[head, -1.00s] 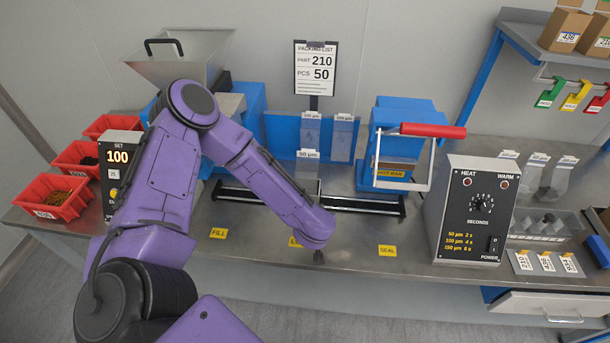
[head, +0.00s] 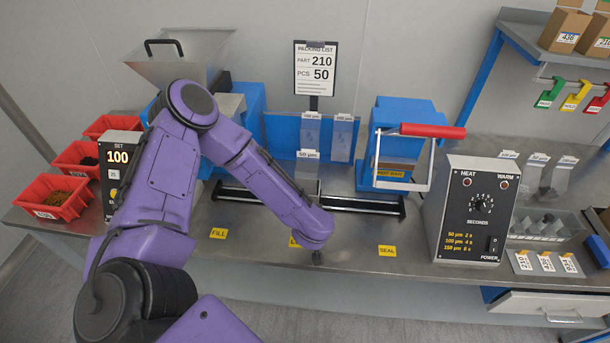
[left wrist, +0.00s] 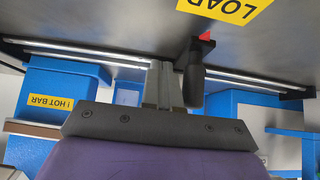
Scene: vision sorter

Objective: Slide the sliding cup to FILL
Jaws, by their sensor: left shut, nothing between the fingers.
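The sliding cup's black handle (left wrist: 194,78), with a red pointer (left wrist: 205,37) at its end, shows in the left wrist view, close to the yellow LOAD label (left wrist: 225,8). The cup body is hidden behind my gripper and arm. My left gripper (left wrist: 161,78) is shut and empty, beside the handle on the hot bar side; I cannot tell whether they touch. In the head view my purple arm hides the gripper and most of the LOAD label (head: 293,241). The FILL label (head: 218,233) is to the left and the SEAL label (head: 387,250) to the right. My right gripper is not in view.
The metal rail (head: 360,205) runs behind the labels. A blue hot bar press (head: 400,120) with a red lever (head: 432,131) stands right of centre, beside the heat control box (head: 470,210). The hopper (head: 180,58) and red bins (head: 55,197) are left. The bench front near FILL looks clear.

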